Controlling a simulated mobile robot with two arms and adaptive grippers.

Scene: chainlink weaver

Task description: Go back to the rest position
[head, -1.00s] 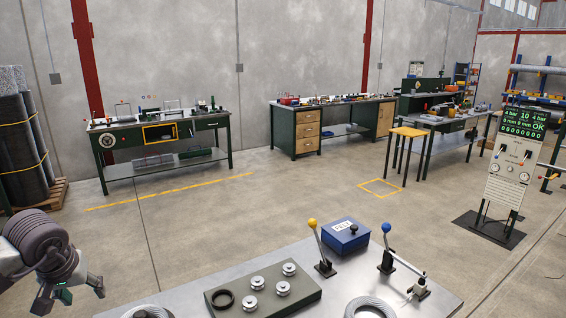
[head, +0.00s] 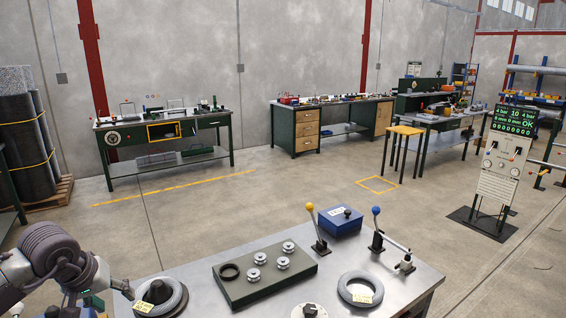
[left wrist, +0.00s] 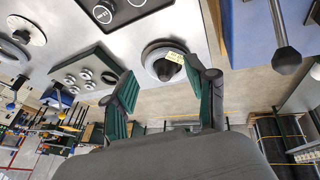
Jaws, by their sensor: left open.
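My left gripper (head: 75,300) is at the lower left of the head view, beside the near left corner of the steel-topped bench (head: 210,292). It is open, with nothing seen between its fingers. In the left wrist view the two green-padded fingers (left wrist: 162,70) are spread apart. A grey coil with a yellow tag (left wrist: 150,54) shows beyond and between them, apart from the fingers as far as I can tell. The same coil (head: 180,297) lies on the bench just right of the gripper in the head view. My right gripper is not in view.
The bench holds a green plate with several pulleys (head: 232,292), a second tagged coil (head: 346,291), a blue box (head: 335,222), a yellow-knobbed lever (head: 314,228) and a blue-knobbed lever (head: 376,229). A control panel (head: 502,170) stands at right. The floor behind is open.

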